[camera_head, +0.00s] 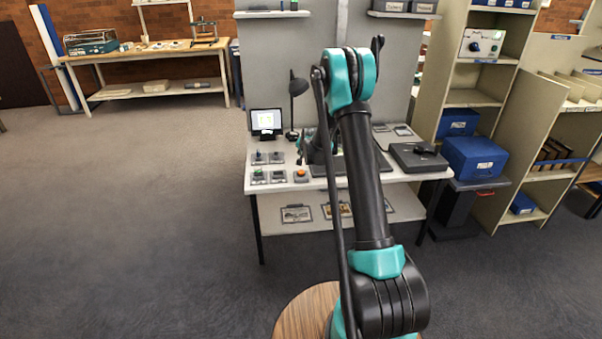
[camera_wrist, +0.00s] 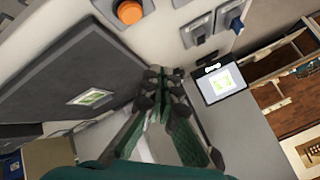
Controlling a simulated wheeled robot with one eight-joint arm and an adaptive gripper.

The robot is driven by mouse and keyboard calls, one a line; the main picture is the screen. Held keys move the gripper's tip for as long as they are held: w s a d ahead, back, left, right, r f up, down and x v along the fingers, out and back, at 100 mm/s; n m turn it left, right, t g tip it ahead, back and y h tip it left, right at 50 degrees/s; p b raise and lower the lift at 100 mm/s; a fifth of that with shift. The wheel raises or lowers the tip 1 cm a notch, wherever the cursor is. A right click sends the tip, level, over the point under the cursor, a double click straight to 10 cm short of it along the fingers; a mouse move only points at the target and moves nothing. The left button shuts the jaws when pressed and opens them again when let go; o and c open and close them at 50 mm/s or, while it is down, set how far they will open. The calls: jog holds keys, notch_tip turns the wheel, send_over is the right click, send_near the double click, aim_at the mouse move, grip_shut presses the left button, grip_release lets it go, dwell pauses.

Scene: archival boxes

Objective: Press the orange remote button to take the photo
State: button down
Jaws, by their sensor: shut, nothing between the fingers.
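The orange button (camera_head: 301,174) sits on a small grey box near the front edge of the white table (camera_head: 232,183). It also shows at the top of the wrist view (camera_wrist: 129,12), round and domed. My gripper (camera_wrist: 160,76) points down over the table with its fingers together and empty. In the wrist view the fingertips are apart from the button, which lies above and left of them. In the head view my arm hides most of the gripper and part of the table.
Other small control boxes (camera_head: 259,176) stand left of the button. A lit screen (camera_head: 266,121) and a black lamp (camera_head: 297,88) stand behind. A dark flat case (camera_head: 418,157) lies at the table's right. The floor at left is clear.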

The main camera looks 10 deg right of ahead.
aim_at(301, 172)
jog(key=shift+f, duration=3.4)
jog(key=shift+f, duration=0.1)
jog(key=shift+f, duration=0.3)
jog(key=shift+f, duration=0.5)
jog(key=shift+r, duration=0.95)
jog(key=shift+r, duration=2.5)
